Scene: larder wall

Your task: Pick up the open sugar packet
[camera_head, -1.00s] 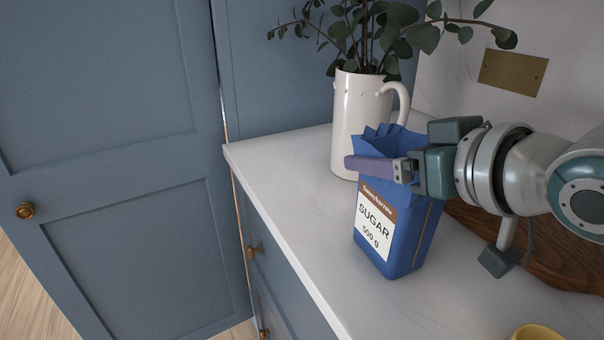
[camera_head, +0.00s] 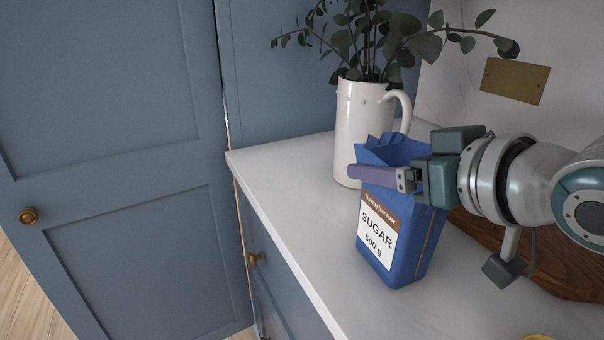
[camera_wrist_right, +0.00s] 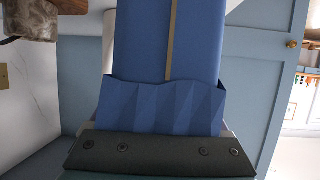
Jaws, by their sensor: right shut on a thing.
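The open sugar packet (camera_head: 378,235) is blue, with a brown and white label and a ragged open top. It is upright at the counter (camera_head: 290,200); I cannot tell whether its base touches the surface. My right gripper (camera_head: 384,170) comes in from the right and is shut on the packet just below its open top. One purple finger lies across the label side; the other finger is hidden by the packet. In the right wrist view the packet (camera_wrist_right: 195,45) fills the middle, with a gold stripe and a creased top edge close to the dark palm. My left gripper is not in view.
A white jug (camera_head: 358,125) with leafy stems stands close behind the packet. A wooden board (camera_head: 560,265) lies under my right arm. A sliver of a yellow thing (camera_head: 537,337) shows at the bottom edge. The counter is clear left of the packet.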

